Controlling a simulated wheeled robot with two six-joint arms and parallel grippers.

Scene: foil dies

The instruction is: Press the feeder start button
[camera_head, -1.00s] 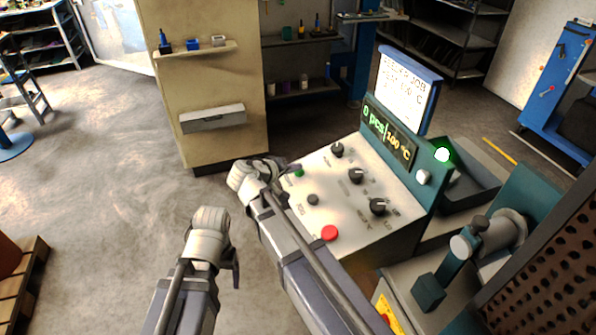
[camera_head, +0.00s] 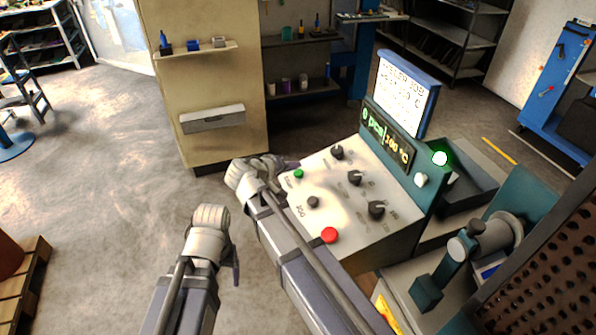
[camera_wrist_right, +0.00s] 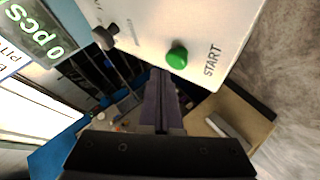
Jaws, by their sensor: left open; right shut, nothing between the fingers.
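The green start button (camera_head: 298,174) sits at the far left corner of the sloped control panel (camera_head: 328,190). In the right wrist view the green button (camera_wrist_right: 177,57) shows beside the printed word START. My right gripper (camera_head: 290,165) is at the panel's far left edge, close to the green button. In the right wrist view its shut, empty fingers (camera_wrist_right: 160,85) are just below the button in the picture, with no clear contact. My left gripper (camera_head: 236,275) is left of the panel, over the floor, and open; its fingers are partly hidden.
The panel also bears a red button (camera_head: 330,235), a small dark button (camera_head: 313,202) and black knobs (camera_head: 376,209). The display (camera_head: 388,138) reads 0 pcs and 200 °C. A green lamp (camera_head: 440,158) glows.

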